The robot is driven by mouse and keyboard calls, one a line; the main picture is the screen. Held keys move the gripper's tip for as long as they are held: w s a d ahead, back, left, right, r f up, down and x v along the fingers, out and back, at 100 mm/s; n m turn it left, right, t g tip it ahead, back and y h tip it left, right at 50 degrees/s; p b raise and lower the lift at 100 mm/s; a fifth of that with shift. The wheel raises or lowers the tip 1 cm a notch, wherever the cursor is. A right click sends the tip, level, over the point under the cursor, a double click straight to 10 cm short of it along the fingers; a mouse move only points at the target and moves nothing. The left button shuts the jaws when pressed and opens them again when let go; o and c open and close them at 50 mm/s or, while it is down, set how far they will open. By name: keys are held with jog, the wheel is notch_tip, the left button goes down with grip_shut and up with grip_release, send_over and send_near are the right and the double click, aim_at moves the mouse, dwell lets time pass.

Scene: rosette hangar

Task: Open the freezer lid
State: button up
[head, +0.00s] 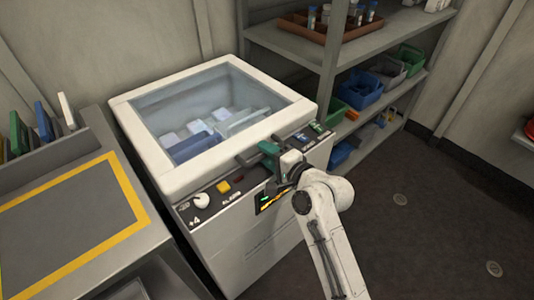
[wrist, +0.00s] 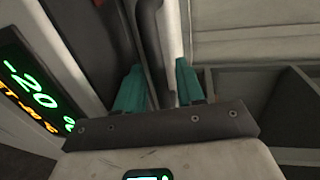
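The white chest freezer (head: 245,235) stands in the middle of the head view. Its lid (head: 150,160) has a white frame and a clear window, and it lies down flat. A dark handle bar (head: 247,158) runs along the lid's front edge; it also shows in the wrist view (wrist: 152,45). My gripper (head: 270,152) is at this handle. In the wrist view its two teal fingers (wrist: 160,92) stand apart, with the handle bar between them. The bar is close to the left finger, and a gap shows towards the right one. Whether either finger touches it is unclear.
The freezer's front panel has a white knob (head: 201,201), a yellow button (head: 223,187) and a lit display (wrist: 38,90) reading -20. A grey bench (head: 60,215) with a yellow border stands close at left. A shelf rack (head: 300,48) stands behind at right. The floor (head: 420,225) at right is clear.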

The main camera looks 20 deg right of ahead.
jog(key=shift+w+a, duration=0.1)
jog(key=shift+w, duration=0.1)
jog(key=shift+f, duration=0.1)
grip_shut()
dwell(0.5)
